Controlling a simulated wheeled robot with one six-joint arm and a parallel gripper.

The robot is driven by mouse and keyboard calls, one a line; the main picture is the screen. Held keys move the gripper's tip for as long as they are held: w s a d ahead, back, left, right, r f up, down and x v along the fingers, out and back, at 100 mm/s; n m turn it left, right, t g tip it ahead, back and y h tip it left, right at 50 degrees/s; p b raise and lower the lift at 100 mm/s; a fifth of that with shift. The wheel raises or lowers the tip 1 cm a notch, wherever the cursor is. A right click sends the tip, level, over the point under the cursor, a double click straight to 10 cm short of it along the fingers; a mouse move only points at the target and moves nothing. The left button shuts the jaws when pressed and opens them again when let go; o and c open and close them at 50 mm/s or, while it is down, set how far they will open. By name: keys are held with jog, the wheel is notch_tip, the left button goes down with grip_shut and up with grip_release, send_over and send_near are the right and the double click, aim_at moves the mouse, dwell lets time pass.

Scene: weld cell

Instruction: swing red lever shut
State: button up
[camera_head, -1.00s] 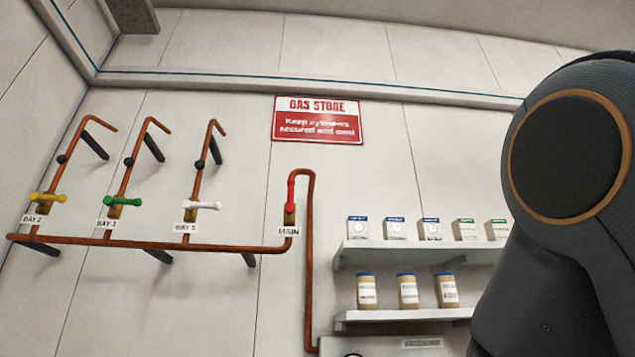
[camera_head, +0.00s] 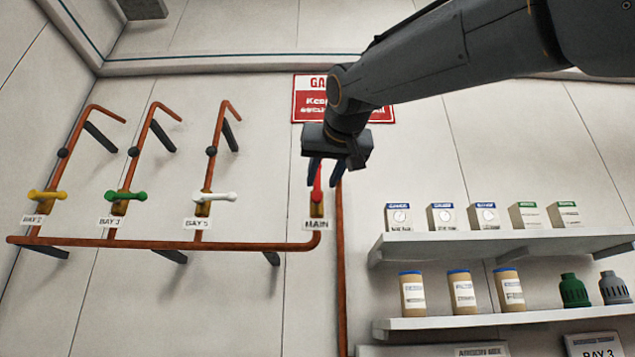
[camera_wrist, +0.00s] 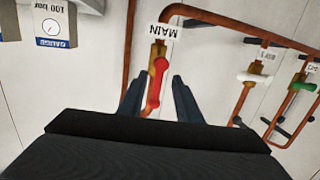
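The red lever (camera_head: 317,185) sits on the brass valve (camera_head: 316,209) above the MAIN label (camera_head: 317,224). It points up, in line with its pipe. My gripper (camera_head: 327,184) is at the lever, pointing down, and hides its upper part in the head view. In the wrist view the red lever (camera_wrist: 156,82) lies between the two dark fingers of my gripper (camera_wrist: 157,92), with a gap showing on each side. The fingers are apart and I see no grip on the lever.
Yellow (camera_head: 46,196), green (camera_head: 126,196) and white (camera_head: 214,196) levers lie crosswise on the pipes to the left. Shelves (camera_head: 500,247) with boxes and jars stand to the right. A red sign (camera_head: 380,113) is partly behind my arm. Copper pipes stand close around the MAIN valve.

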aim_at(317, 183)
notch_tip(317, 183, up, 6)
jog(key=s+t, duration=0.1)
jog(key=s, duration=0.1)
jog(key=w+p, duration=0.4)
jog(key=w, duration=0.3)
jog(key=shift+w+a+f, duration=0.2)
jog(key=shift+w+a, duration=0.05)
jog(key=shift+a, duration=0.15)
jog(key=shift+c, duration=0.5)
grip_shut()
